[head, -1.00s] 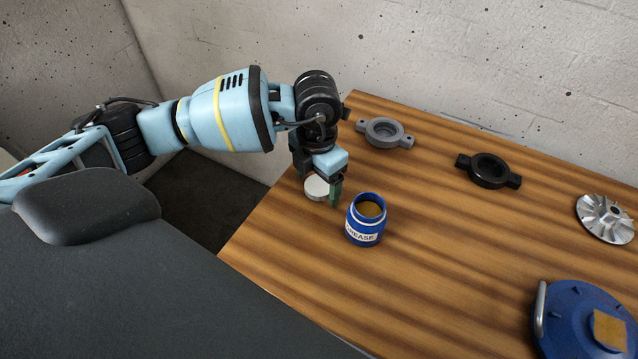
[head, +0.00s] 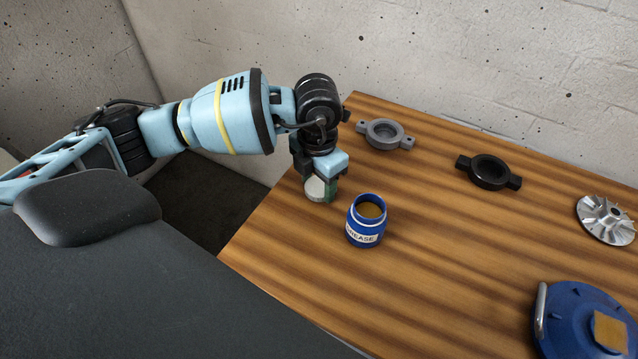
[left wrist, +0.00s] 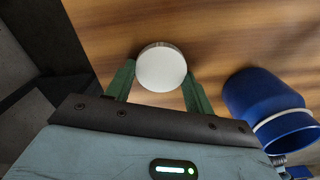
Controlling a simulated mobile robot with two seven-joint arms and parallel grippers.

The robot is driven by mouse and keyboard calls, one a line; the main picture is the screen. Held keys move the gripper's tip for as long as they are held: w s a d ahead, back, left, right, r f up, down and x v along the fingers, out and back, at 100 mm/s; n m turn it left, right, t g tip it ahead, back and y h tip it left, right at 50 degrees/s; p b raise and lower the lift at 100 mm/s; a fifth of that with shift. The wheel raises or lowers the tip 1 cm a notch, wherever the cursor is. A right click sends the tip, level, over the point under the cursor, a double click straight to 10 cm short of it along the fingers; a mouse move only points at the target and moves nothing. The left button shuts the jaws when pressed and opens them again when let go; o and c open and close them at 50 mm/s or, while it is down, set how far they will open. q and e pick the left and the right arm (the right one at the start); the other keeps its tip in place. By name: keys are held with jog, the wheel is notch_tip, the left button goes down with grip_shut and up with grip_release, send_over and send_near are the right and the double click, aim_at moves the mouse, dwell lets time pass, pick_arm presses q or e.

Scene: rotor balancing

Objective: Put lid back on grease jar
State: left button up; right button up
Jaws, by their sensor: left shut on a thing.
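The blue grease jar (head: 364,238) stands upright and open on the table, with brown grease (head: 370,210) showing inside. It also shows at the right of the left wrist view (left wrist: 265,105). The round whitish lid (head: 315,189) is at the table's left edge, left of the jar. My left gripper (head: 322,188) points down and is shut on the lid, its green fingers on either side of it in the left wrist view (left wrist: 160,85). Whether the lid touches the table I cannot tell. My right gripper is not in view.
On the wooden table (head: 430,260) lie a grey flanged ring (head: 384,134), a black flanged ring (head: 489,171), a silver finned rotor (head: 605,220) and a blue housing with a handle (head: 572,325). The table's middle is clear. A concrete wall stands behind.

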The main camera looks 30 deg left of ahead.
pick_arm(q)
jog(key=shift+r, duration=0.1)
notch_tip(320, 180, up, 10)
dwell(0.4)
jog(key=m, duration=3.3)
send_near(320, 197)
jog(key=shift+s+d+r, duration=0.8)
jog(key=shift+s, duration=0.25)
